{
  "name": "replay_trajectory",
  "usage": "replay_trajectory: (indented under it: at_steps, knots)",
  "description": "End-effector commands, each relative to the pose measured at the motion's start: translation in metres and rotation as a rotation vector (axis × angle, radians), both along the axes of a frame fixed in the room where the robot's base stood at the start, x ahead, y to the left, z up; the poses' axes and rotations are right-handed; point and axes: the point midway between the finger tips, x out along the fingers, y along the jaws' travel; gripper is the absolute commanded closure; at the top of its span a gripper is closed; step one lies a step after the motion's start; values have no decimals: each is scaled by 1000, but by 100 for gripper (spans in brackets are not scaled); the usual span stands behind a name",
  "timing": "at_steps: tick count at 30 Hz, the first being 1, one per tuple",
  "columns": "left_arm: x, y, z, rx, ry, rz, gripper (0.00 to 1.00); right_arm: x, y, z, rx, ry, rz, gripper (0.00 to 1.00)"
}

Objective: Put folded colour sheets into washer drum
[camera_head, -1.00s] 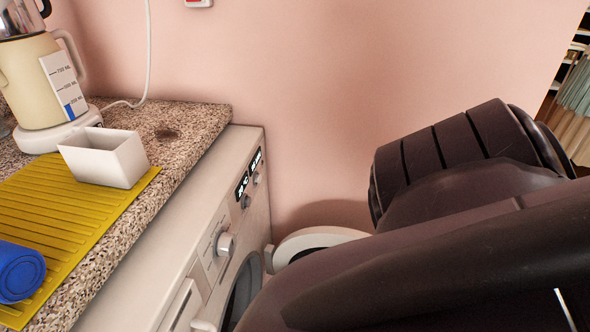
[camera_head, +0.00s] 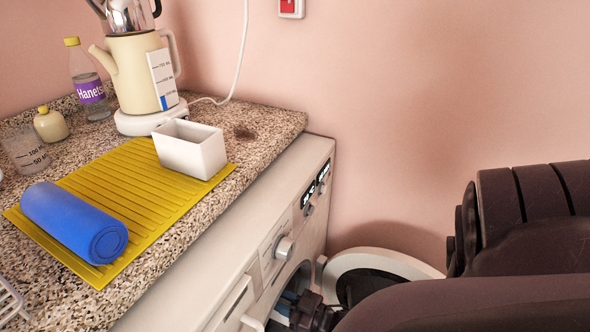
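The white front-loading washer (camera_head: 262,235) stands under the counter, with its round door (camera_head: 385,262) swung open to the right. Its dark drum opening (camera_head: 297,277) shows only in part at the bottom. My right arm comes in from the right, and my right gripper (camera_head: 298,306) is at the drum opening. Its fingers are small and partly cut off, so I cannot tell whether they are open or hold anything. A blue rolled bundle (camera_head: 75,222) lies on the yellow ribbed mat (camera_head: 150,215). I cannot tell whether it is one of the sheets. No folded sheet is clearly visible. My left gripper is out of view.
The speckled counter (camera_head: 268,122) holds a white open box (camera_head: 190,148), a cream kettle (camera_head: 140,70), a bottle (camera_head: 88,85), a small yellow-capped jar (camera_head: 51,125) and a clear measuring cup (camera_head: 27,153). A pink wall stands behind. My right arm blocks the lower right.

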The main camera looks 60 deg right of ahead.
Motion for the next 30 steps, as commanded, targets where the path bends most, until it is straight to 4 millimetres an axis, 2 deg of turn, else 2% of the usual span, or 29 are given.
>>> replay_trajectory:
  at_steps: [9, 30]
  knots:
    - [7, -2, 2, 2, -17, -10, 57, 36, 3, -1, -1, 1, 1, 99]
    - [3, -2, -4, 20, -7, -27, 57, 114, 9, -2, -1, 2, 1, 99]
